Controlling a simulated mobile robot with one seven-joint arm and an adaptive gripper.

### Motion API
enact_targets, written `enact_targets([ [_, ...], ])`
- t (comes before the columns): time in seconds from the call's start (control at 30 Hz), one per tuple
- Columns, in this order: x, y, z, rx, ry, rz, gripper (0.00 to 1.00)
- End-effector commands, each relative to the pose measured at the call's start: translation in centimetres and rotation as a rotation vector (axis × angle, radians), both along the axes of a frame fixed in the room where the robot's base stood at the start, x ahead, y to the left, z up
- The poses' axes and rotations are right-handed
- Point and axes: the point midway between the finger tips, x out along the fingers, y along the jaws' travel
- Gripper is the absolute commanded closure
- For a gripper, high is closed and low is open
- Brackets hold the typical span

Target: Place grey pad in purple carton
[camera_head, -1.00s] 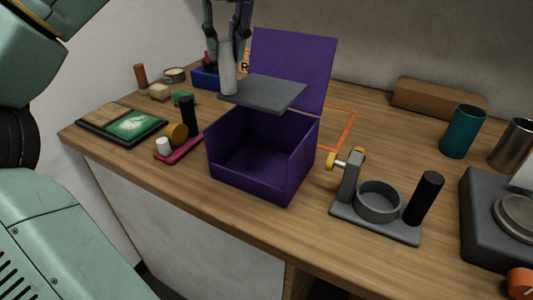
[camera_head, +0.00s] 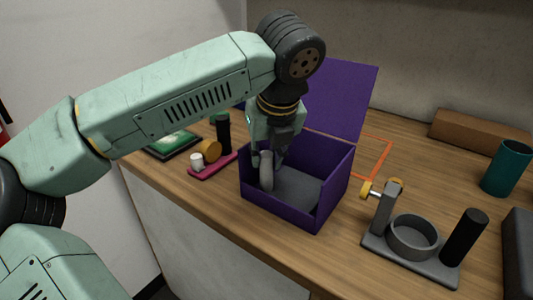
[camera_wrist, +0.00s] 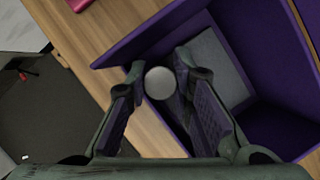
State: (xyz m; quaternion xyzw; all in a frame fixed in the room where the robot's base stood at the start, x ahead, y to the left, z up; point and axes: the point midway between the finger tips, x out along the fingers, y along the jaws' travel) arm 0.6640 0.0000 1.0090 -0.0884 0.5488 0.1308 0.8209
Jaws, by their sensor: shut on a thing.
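The purple carton (camera_head: 277,209) stands open on the wooden bench in the head view, its lid raised at the back. The grey pad (camera_head: 300,188) is inside the carton, low between its walls; I cannot tell whether it touches the floor. Its upright pale grey handle (camera_head: 266,172) rises at the carton's left side. My gripper (camera_head: 267,158) reaches down into the carton and is shut on this handle. In the wrist view the handle's round top (camera_wrist: 160,83) sits between my fingers, and part of the pad (camera_wrist: 217,66) shows beyond the right finger.
Right of the carton stands a grey holder (camera_head: 410,250) with a ring, a yellow knob and a black cylinder. A pink tray (camera_head: 212,168) with small items lies at the left. A teal cup (camera_head: 508,167) and a brown block (camera_head: 480,134) are at the back right.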

Motion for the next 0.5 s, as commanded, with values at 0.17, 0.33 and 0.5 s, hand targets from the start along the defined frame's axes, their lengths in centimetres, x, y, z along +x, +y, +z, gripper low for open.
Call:
enact_targets([
  [0.17, -0.02, -0.05, -0.37, 0.0, -0.001, -0.001, 1.0],
  [0.33, -0.02, -0.04, -0.51, 0.0, -0.001, -0.001, 1.0],
  [0.5, -0.01, -0.04, -0.6, -0.001, -0.001, 0.0, 0.74],
])
